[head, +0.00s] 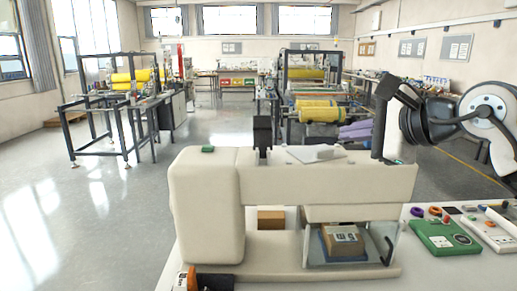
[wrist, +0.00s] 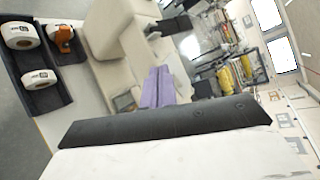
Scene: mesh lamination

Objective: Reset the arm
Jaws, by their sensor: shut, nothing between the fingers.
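My arm reaches in from the right in the head view. My gripper (head: 343,135) has two purple fingers, partly behind a black post, and they point left above the back of the beige machine. In the wrist view, the gripper (wrist: 159,70) shows its fingers side by side and shut, with nothing between them. The beige machine (head: 210,205) stands on the white table in the head view. It also shows behind the fingers in the wrist view (wrist: 103,32).
A boxed item (head: 345,240) sits under the machine's arm. A brown box (head: 271,220) stands left of it. A green device (head: 440,238) and small tools lie at right. The wrist view shows a dark tray (wrist: 45,103) with white rolls and an orange item (wrist: 62,38). Open floor lies left.

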